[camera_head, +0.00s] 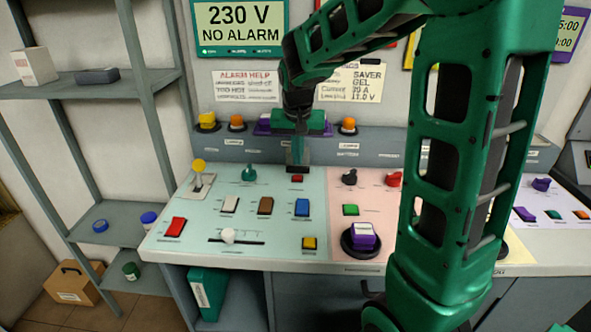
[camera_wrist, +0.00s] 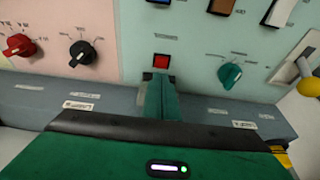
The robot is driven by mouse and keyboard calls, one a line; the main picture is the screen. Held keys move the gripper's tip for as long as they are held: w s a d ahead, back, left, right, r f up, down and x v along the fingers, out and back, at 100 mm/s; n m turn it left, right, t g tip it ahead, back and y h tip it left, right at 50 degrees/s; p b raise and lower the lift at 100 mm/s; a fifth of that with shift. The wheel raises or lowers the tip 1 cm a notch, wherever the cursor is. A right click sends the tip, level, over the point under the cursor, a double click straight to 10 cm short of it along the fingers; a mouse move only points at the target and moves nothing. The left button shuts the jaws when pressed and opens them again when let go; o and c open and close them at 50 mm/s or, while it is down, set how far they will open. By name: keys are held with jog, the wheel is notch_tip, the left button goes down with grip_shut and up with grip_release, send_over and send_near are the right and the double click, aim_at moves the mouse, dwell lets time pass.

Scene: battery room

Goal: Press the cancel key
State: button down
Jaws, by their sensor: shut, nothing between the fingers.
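No key label is legible, so I cannot tell by reading which key is the cancel key. A small red square key (camera_head: 297,179) sits near the back edge of the pale green panel, close to the pink panel. It also shows in the wrist view (camera_wrist: 161,61), in a dark frame with a small label. My gripper (camera_head: 297,168) is just behind this key, pointing down, fingers shut and empty. In the wrist view the shut fingertips (camera_wrist: 158,77) appear just short of the key, with a small gap in the picture. Their height above the panel is unclear.
A green knob (camera_head: 249,174) and a black knob (camera_head: 349,177) flank the red key. White, brown and blue rocker switches (camera_head: 302,207) lie in front. A larger red switch (camera_head: 175,227) is at left. A yellow-topped lever (camera_head: 199,167) stands up. Lamps line the back ledge.

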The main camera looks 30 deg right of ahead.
jog(key=v, duration=0.8)
dwell(0.7)
